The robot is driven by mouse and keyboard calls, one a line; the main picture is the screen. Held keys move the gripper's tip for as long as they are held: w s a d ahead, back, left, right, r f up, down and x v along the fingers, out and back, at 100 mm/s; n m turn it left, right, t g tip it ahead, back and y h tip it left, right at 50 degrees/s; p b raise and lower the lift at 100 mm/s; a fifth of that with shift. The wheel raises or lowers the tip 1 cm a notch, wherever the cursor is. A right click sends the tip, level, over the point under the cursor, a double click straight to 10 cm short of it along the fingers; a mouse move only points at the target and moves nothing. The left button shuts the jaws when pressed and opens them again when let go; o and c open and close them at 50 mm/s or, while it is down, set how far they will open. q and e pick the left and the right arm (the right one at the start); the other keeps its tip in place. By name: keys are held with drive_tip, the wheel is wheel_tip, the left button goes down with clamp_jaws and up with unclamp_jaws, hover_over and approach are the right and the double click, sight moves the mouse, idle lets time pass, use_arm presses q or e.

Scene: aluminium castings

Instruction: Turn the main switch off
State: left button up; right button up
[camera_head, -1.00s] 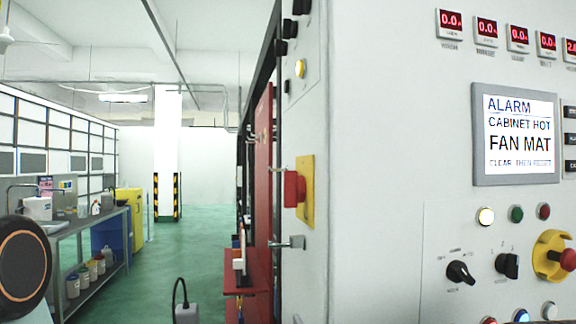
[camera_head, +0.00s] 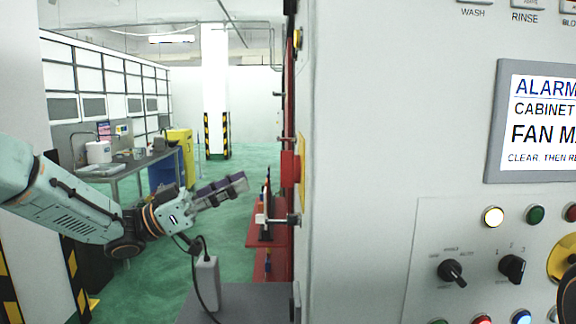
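The main switch (camera_head: 289,167) looks like a red handle on a yellow plate, on the narrow left side face of the grey cabinet. I see it nearly edge-on, so its turned position is hard to read. My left gripper (camera_head: 243,182) points right toward that side face, a little lower in the picture than the red handle. A gap shows between its dark fingertips and the handle, and nothing shows in its grip. The fingers are seen from the side and I cannot tell how far apart they are.
The grey cabinet front (camera_head: 400,130) fills the right, with an alarm screen (camera_head: 545,120), black selector knobs (camera_head: 452,272) and a yellow-ringed button (camera_head: 562,258). A metal latch (camera_head: 285,219) juts out below the switch. A workbench (camera_head: 125,170) stands at the back left; green floor lies between.

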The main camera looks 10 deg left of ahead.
sight(290, 169)
use_arm(q)
drive_tip(key=d+r+g, duration=0.1)
drive_tip(key=d, duration=0.1)
drive_tip(key=d+r+g, duration=0.1)
drive_tip(key=d, duration=0.2)
drive_tip(key=d+r+m+g+h+p, duration=0.1)
drive_tip(key=d, duration=0.1)
drive_tip(key=shift+s+d+g, duration=0.2)
drive_tip(key=shift+d+g, duration=0.1)
drive_tip(key=shift+g, duration=0.1)
drive_tip(key=shift+s+d+r, duration=0.1)
drive_tip(key=shift+d+r, duration=0.1)
drive_tip(key=shift+d, duration=0.15)
drive_tip(key=shift+s+a, duration=0.15)
drive_tip(key=shift+a, duration=0.2)
drive_tip(key=shift+c, duration=0.3)
drive_tip(key=shift+w+d+f, duration=0.1)
drive_tip(key=shift+w+d, duration=0.2)
drive_tip(key=c, duration=0.5)
drive_tip(key=shift+s, duration=0.1)
clamp_jaws()
